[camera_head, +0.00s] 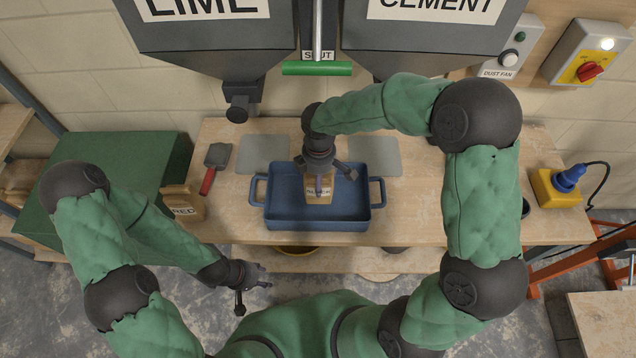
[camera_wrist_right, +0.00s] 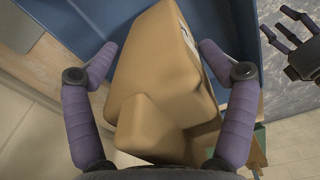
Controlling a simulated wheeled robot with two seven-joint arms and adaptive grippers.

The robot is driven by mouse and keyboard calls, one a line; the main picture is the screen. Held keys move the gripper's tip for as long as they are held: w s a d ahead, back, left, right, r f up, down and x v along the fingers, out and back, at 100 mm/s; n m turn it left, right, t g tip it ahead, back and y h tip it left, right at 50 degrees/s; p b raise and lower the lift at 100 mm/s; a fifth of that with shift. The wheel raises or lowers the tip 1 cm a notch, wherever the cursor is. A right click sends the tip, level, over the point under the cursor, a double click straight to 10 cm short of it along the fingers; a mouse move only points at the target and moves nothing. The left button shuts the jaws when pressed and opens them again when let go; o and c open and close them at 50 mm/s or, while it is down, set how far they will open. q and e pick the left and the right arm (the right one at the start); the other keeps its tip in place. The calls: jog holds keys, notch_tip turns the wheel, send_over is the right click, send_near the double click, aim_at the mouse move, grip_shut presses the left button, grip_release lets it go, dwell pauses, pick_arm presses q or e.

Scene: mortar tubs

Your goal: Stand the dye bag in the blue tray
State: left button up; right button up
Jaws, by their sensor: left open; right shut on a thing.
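The dye bag (camera_head: 319,191), a brown paper bag with a printed label, is in the blue tray's area, near its middle. My right gripper (camera_head: 325,172) comes down from above and is shut on it. In the right wrist view the bag (camera_wrist_right: 155,75) fills the space between the two fingers (camera_wrist_right: 160,75). It looks roughly upright; I cannot tell whether its base touches the tray floor. The blue tray (camera_head: 345,224) has a handle at each end and stands on the bench. My left gripper (camera_head: 254,288) is open and empty, in front of the bench.
A tan piece marked RED (camera_head: 183,205) is beside a green box (camera_head: 135,160) at left. A red-handled trowel (camera_head: 213,168) lies on the wooden bench (camera_head: 450,220). Lime and cement hoppers (camera_head: 215,45) hang above the back. A yellow socket box (camera_head: 560,187) is at right.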

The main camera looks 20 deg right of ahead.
jog(key=shift+w+f, duration=0.3)
jog(key=shift+f, duration=0.05)
jog(key=shift+w+f+b, duration=0.1)
jog(key=shift+f+b, duration=0.6)
jog(key=shift+f, duration=0.85)
jog(key=o, duration=1.6)
jog(key=shift+f, duration=0.1)
jog(key=shift+c, duration=0.2)
notch_tip(320, 180, up, 8)
jog(key=p, duration=0.2)
jog(key=shift+f, duration=0.15)
